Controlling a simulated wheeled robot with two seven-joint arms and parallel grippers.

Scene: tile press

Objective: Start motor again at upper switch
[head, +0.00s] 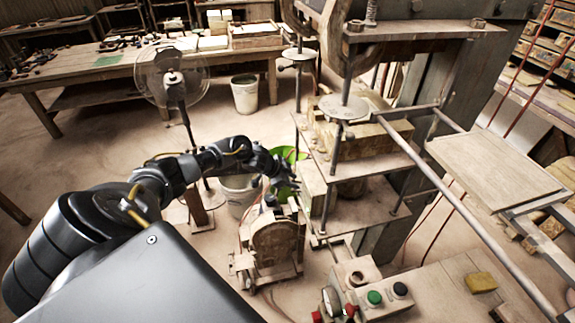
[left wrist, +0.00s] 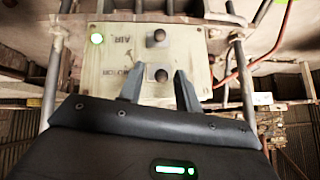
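A pale switch panel (left wrist: 108,68) faces the left wrist camera. It has two dark round switches on square grey plates: one higher in the picture (left wrist: 158,38), beside lettering like AIR, and one lower (left wrist: 158,74), beside lettering like MOTOR. In the head view, my left gripper (head: 289,183) is beside the press (head: 345,165); the panel is not visible there. My right gripper is not in view.
A small machine (head: 275,243) stands below the gripper. A button box (head: 362,290) lies at the front. A fan (head: 173,80) and a workbench (head: 110,65) are behind.

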